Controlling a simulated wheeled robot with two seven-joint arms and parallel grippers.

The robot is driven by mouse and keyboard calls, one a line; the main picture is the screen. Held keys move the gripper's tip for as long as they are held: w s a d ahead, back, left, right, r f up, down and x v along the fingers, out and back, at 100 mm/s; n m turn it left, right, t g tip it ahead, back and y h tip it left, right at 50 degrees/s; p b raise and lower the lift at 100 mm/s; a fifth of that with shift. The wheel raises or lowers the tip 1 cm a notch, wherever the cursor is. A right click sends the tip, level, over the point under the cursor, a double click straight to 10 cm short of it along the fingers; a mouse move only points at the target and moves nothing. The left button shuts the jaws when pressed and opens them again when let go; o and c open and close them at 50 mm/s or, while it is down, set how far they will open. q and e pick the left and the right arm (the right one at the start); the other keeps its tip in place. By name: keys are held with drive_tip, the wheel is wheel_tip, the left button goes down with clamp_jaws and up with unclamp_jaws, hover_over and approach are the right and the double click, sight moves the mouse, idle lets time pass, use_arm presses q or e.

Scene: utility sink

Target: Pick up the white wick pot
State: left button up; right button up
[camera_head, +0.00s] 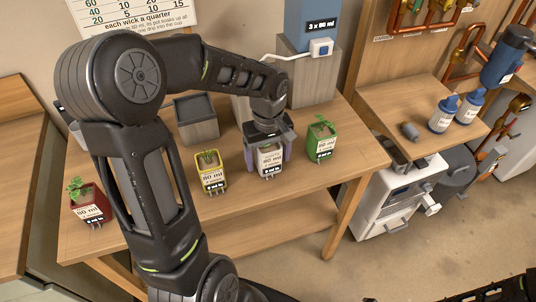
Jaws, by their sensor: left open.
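The white wick pot (270,160) stands upright on the wooden table, between a yellow pot (211,174) and a green pot (321,140). It has a printed label and a dark tag at its lower front. My left gripper (267,154) points down over it, with its fingers on either side of the pot. The gripper is open, and contact with the pot cannot be told. The palm hides the pot's top. Of my right arm, only a dark part shows at the bottom right; its gripper is not in view.
A red pot (90,205) stands at the table's left end. A grey box (196,121) and a blue container on a wooden block (312,80) stand behind. The table front (240,190) is clear.

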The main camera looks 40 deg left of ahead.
use_arm(q)
drive_tip(key=shift+c, duration=0.3)
drive_tip(key=c, duration=1.6)
drive_tip(key=shift+c, duration=0.2)
drive_tip(key=shift+r, duration=0.1)
wheel_tip(320, 180, up, 10)
drive_tip(key=shift+f+b, duration=0.1)
drive_tip(key=shift+b, duration=0.35)
